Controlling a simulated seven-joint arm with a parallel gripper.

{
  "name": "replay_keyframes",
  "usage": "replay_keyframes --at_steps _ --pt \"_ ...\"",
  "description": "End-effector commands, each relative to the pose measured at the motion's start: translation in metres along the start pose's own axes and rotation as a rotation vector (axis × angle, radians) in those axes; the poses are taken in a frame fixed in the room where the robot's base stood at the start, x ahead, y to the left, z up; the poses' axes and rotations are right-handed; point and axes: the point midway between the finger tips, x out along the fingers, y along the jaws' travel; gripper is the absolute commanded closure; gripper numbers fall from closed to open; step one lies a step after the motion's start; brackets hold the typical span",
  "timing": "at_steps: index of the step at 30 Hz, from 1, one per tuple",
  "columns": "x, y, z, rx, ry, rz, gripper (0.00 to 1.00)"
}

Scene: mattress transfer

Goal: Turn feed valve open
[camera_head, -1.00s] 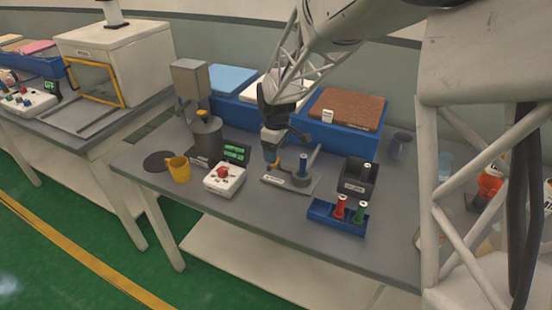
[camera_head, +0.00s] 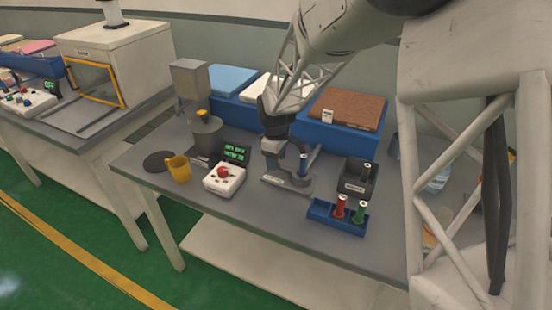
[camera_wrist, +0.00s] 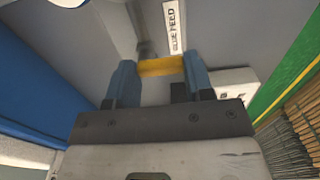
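My gripper (camera_head: 272,160) is low over the grey plate (camera_head: 290,187) of the glue feed stand on the bench. In the wrist view its two blue fingers (camera_wrist: 160,85) are apart, with the yellow valve handle (camera_wrist: 161,66) spanning the gap between them. The handle ends meet or pass behind the fingers; I cannot tell whether they are clamped. A "GLUE FEED" label (camera_wrist: 175,28) lies just beyond the handle. In the head view my gripper hides the handle. A blue spool (camera_head: 303,163) stands upright on the plate, right of my gripper.
A white box with a red button (camera_head: 224,178), a green display (camera_head: 236,154) and a yellow mug (camera_head: 178,168) stand to the left. A blue tray (camera_head: 322,212) with red and green spools and a black holder (camera_head: 357,180) stand right. Blue bins (camera_head: 335,137) line the back.

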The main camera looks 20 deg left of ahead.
Motion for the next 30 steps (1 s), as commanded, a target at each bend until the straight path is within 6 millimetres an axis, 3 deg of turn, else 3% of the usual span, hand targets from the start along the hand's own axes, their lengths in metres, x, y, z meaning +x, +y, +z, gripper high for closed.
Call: replay_keyframes --at_steps 14,30 --pt "0.0004 -0.0004 -0.0008 0.060 -0.001 -0.001 0.76" --pt "0.0002 0.0012 -0.0072 0.459 -0.001 -0.001 0.76"
